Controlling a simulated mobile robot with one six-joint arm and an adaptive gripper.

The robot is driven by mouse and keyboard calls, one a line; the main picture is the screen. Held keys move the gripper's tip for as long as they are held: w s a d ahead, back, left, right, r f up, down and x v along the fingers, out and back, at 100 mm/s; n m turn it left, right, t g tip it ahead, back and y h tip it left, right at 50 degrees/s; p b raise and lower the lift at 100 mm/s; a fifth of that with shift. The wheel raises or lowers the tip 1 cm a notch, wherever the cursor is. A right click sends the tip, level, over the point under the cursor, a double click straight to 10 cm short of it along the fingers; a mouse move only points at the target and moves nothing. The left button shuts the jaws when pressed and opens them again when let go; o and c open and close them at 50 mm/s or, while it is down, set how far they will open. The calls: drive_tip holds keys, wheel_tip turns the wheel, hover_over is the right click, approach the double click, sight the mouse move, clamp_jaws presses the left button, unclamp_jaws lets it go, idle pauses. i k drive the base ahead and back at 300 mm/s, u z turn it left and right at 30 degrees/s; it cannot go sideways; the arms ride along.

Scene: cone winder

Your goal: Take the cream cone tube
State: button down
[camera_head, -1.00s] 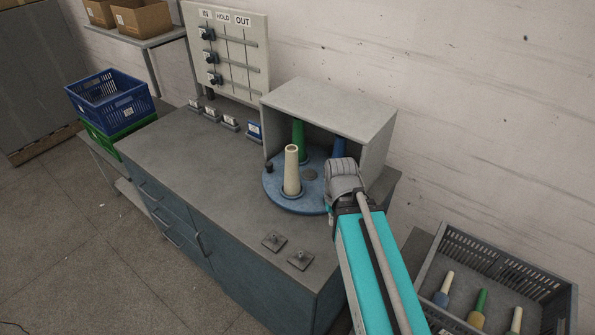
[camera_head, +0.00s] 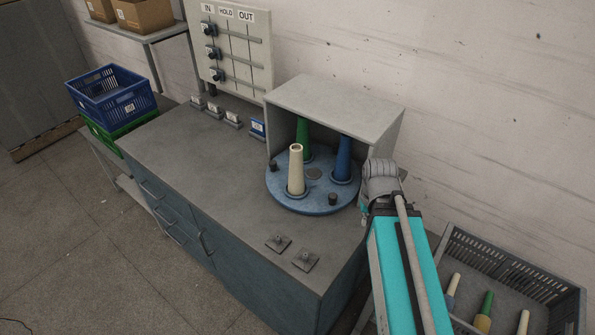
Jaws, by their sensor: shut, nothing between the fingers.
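The cream cone tube (camera_head: 296,172) stands upright on the front of a round blue turntable (camera_head: 318,202). A green cone tube (camera_head: 304,138) and a blue cone tube (camera_head: 343,158) stand behind it, under a grey hood (camera_head: 335,100). The cream tube is in front of the hood's opening, with nothing touching it above the turntable. My arm comes in from the lower right, and its grey joint is right of the turntable, apart from the cream tube. My gripper cannot be made out; the arm hides it.
The grey bench top (camera_head: 215,165) is mostly clear, with two small square plates (camera_head: 305,260) near its front edge. A grey crate (camera_head: 480,250) with several cone tubes stands at lower right. A blue basket (camera_head: 110,95) and a board (camera_head: 230,50) stand left and behind.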

sight(296, 180)
drive_tip(key=k, duration=1.2)
drive_tip(key=u, duration=0.35)
drive_tip(key=i, duration=1)
